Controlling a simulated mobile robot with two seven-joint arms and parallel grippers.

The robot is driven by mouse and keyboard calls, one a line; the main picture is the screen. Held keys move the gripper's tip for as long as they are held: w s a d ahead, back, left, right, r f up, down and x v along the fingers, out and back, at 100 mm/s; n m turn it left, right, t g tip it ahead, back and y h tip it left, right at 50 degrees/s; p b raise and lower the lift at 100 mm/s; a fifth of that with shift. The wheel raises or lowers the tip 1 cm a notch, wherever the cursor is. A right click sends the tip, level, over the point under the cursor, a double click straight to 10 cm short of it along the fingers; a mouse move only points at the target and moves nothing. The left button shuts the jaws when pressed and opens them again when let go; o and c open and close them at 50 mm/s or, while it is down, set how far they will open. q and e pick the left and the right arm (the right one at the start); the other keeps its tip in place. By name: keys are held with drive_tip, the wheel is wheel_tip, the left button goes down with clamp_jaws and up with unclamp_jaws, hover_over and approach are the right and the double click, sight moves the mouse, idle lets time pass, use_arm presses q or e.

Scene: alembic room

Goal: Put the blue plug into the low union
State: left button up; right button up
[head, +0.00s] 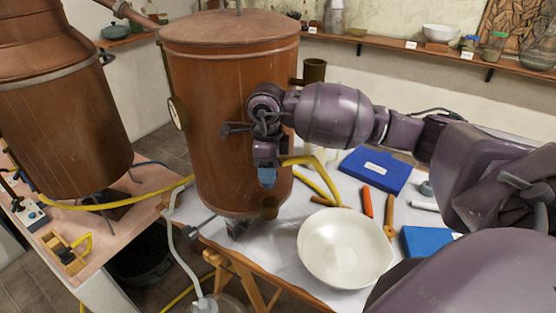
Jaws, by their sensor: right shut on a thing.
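My right gripper (266,163) points down in front of the large copper vessel (225,125). It is shut on the blue plug (267,178), whose blue tip shows below the fingers. The low union (269,208), a short brown open-topped fitting near the foot of the vessel, lies just below the plug. A gap shows between plug and union, but I cannot judge their depth alignment. My left gripper is out of view.
A white bowl (345,248) stands right of the union. A yellow hose (318,181) passes close to the gripper's right. A blue case (376,171) and an orange tool (367,202) lie on the table. Another copper vessel (60,130) stands at left.

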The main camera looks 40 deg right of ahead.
drive_tip(key=shift+w+m, duration=0.15)
drive_tip(key=shift+m, duration=0.15)
drive_tip(key=shift+d+f+b, duration=0.15)
drive_tip(key=shift+f+b, duration=0.35)
drive_tip(key=shift+f, duration=0.35)
drive_tip(key=shift+s+d+f+b, duration=0.15)
drive_tip(key=shift+f+b, duration=0.6)
drive_tip(key=shift+f, duration=0.9)
drive_tip(key=shift+r, duration=0.2)
drive_tip(key=o, duration=1)
drive_tip(key=shift+o, duration=0.2)
